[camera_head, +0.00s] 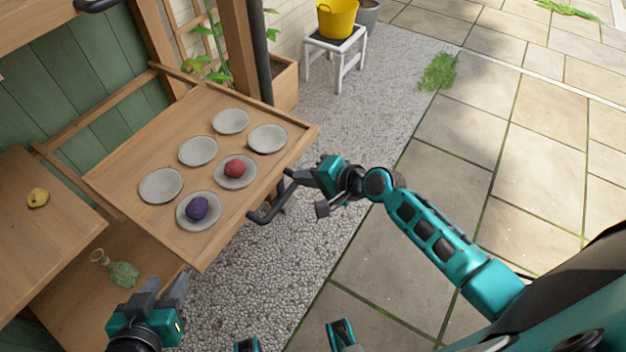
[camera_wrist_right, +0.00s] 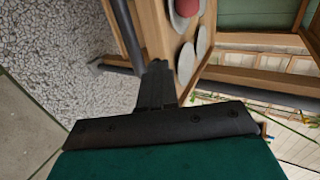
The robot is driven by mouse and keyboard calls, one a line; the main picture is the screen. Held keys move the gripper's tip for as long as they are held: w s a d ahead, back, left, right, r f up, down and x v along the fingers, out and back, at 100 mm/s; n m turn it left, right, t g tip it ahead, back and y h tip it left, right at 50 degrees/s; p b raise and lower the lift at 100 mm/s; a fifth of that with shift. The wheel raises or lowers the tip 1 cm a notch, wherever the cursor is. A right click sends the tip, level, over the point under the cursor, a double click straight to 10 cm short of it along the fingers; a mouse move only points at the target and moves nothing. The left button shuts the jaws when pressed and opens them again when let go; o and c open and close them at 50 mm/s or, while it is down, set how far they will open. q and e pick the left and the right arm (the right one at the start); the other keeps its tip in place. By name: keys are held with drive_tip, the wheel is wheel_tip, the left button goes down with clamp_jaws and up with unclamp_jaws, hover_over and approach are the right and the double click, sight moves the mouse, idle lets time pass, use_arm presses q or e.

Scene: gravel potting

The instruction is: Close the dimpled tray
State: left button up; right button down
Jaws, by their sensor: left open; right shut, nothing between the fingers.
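The dimpled tray (camera_head: 112,180) is a wooden board pulled out from the potting bench, with several round grey dimples. A red ball-like thing (camera_head: 235,168) and a purple one (camera_head: 197,208) sit in two of the dimples on the handle side. A dark bar handle (camera_head: 262,217) runs along the tray's outer edge. My right gripper (camera_head: 293,180) is shut and empty by the far end of this handle; whether it touches cannot be told. Its fingers also show in the right wrist view (camera_wrist_right: 156,80), close to the tray edge. My left gripper (camera_head: 166,287) is open and empty, below the tray's near corner.
A bench top (camera_head: 45,235) with a yellow fruit (camera_head: 37,198) is at left. A glass bottle (camera_head: 122,272) lies on a lower shelf. A wooden post (camera_head: 240,50) stands behind the tray. A white stool (camera_head: 335,50) holds a yellow bucket (camera_head: 337,18).

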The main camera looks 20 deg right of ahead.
sight(279, 175)
drive_tip(key=b+x, duration=0.1)
drive_tip(key=x, duration=0.3)
drive_tip(key=shift+w+a+f, duration=0.15)
drive_tip(key=shift+w+f, duration=0.05)
drive_tip(key=shift+w, duration=0.05)
use_arm(q)
wheel_tip(279, 175, down, 2)
drive_tip(key=shift+s+f, duration=0.1)
drive_tip(key=shift+s, duration=0.05)
use_arm(e)
drive_tip(key=shift+w+a, duration=0.1)
